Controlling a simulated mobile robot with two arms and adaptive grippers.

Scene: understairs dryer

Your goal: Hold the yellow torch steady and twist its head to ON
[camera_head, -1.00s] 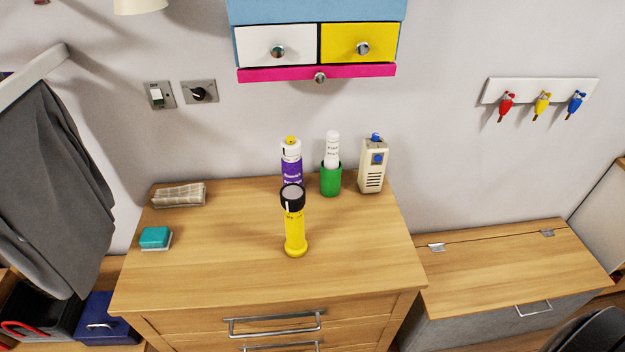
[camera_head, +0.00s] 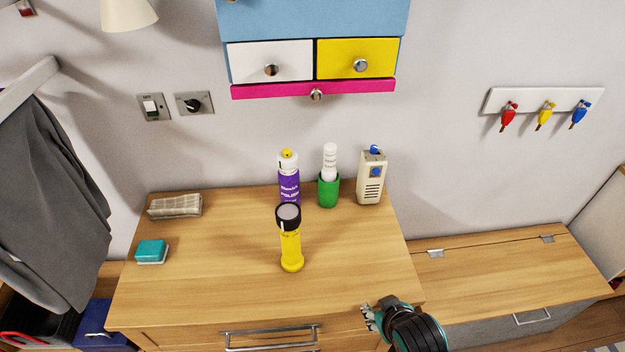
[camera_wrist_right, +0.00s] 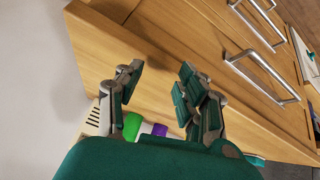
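The yellow torch (camera_head: 291,250) stands upright near the middle of the dresser top, its black head (camera_head: 288,217) upward with a pale lens and a small white mark on the side. Nothing touches it. My right gripper (camera_head: 368,316) is at the dresser's front right corner, to the right of and nearer than the torch. In the right wrist view the gripper (camera_wrist_right: 158,95) has its fingers spread apart with nothing between them. The torch is not clearly visible in that view. My left gripper is not in view.
Behind the torch stand a purple polish can (camera_head: 289,185), a green cup with a white stick (camera_head: 328,190) and a beige radio-like box (camera_head: 371,178). A teal sponge (camera_head: 151,250) and a wrapped bundle (camera_head: 175,206) lie at left. The dresser top (camera_head: 215,285) is clear around the torch.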

